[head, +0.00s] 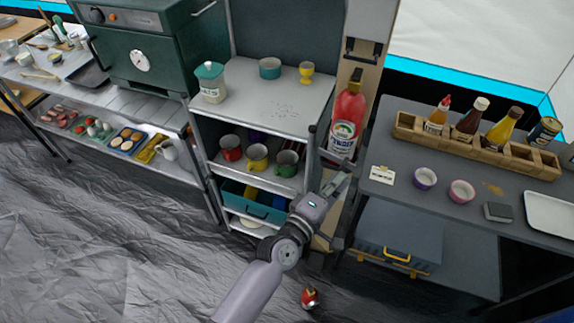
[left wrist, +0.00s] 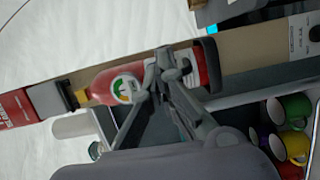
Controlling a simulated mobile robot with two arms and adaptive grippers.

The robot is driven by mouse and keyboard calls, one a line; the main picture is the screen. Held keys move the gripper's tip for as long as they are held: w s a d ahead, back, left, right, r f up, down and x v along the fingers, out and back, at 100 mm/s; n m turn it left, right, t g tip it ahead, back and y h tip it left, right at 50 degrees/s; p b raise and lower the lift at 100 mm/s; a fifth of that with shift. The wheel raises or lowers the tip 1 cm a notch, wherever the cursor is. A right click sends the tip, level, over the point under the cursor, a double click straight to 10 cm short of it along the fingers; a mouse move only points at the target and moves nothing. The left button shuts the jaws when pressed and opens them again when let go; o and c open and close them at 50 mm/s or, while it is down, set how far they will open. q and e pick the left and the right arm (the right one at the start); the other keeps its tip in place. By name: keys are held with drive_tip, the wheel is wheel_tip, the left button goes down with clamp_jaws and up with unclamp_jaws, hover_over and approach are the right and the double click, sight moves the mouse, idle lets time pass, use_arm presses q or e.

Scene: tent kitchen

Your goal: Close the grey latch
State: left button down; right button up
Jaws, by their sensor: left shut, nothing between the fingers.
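I cannot clearly make out the grey latch in either view. My left gripper (head: 343,178) is shut and empty, just below the red fire extinguisher (head: 348,112) by the wooden post (head: 368,55). In the left wrist view the shut fingers (left wrist: 165,62) lie across the extinguisher (left wrist: 108,84) and hide part of it. I cannot tell whether they touch it. The extinguisher stands upright, with its white label facing out. My right gripper is in neither view.
Left of the gripper, a metal shelf unit (head: 262,107) holds a canister, cups and mugs. On the right, a dark table (head: 400,197) bears a bottle rack (head: 470,146) and bowls, with a blue-grey case (head: 397,235) below. A small red object (head: 309,297) lies on the floor.

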use_arm(q)
drive_tip(key=shift+w+d, duration=0.2)
drive_tip(key=shift+d, duration=0.45)
idle(0.3)
